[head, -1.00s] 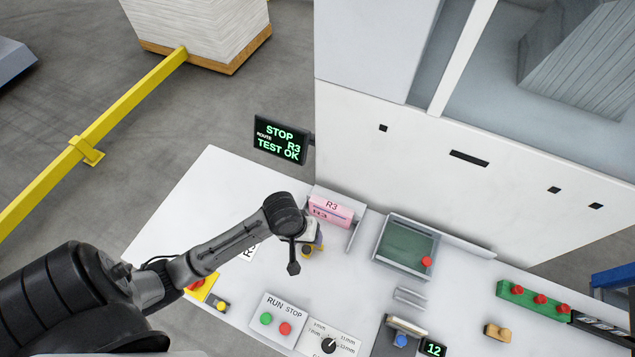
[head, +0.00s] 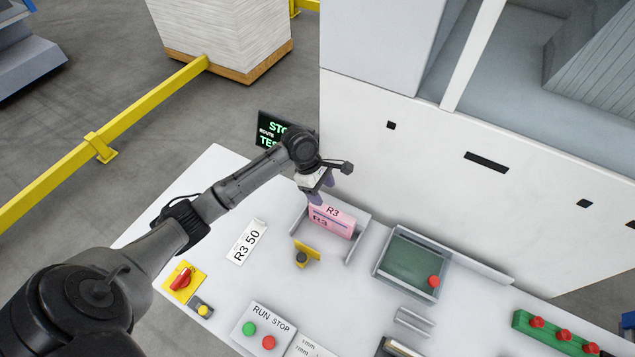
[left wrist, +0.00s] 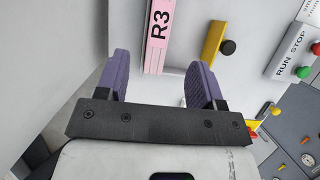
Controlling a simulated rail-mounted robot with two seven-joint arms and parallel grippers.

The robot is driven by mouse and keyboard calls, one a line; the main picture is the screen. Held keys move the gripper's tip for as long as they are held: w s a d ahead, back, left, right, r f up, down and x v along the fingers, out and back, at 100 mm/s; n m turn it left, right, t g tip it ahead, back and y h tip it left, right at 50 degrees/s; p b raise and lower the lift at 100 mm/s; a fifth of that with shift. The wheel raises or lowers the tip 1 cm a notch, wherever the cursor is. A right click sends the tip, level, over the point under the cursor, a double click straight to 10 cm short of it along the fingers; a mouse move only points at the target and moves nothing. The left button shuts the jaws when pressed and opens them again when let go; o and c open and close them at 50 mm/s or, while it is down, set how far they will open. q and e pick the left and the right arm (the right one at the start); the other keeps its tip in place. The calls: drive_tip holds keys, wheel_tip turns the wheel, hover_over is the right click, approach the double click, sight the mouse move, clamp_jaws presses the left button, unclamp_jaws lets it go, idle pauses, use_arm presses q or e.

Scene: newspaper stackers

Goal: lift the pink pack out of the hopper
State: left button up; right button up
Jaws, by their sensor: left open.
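The pink pack (head: 333,222), marked R3, stands in the hopper (head: 357,240), a pale grey bay against the white machine front. My left gripper (head: 325,186) is above and just behind the pack's left end in the head view, with its purple fingers apart and empty. In the left wrist view the pink pack (left wrist: 158,36) shows beyond and between the open fingertips (left wrist: 162,62). I cannot tell whether a finger touches the pack. The gripper partly hides the back left of the hopper. My right gripper is not in view.
A yellow bracket with a dark knob (head: 305,253) stands in front of the hopper. A green-floored tray (head: 408,262) with a red knob is to its right. The RUN STOP panel (head: 262,328) is nearer. The display (head: 270,128) is partly behind my arm.

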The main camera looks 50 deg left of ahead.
sight(333, 212)
use_arm(q)
drive_tip(key=x, duration=0.8)
drive_tip(key=shift+s+f+b, duration=0.1)
drive_tip(key=shift+f+b, duration=0.05)
drive_tip(key=shift+b, duration=0.15)
drive_tip(key=shift+x, duration=0.9)
drive_tip(key=shift+c, duration=0.3)
drive_tip(key=c, duration=1.1)
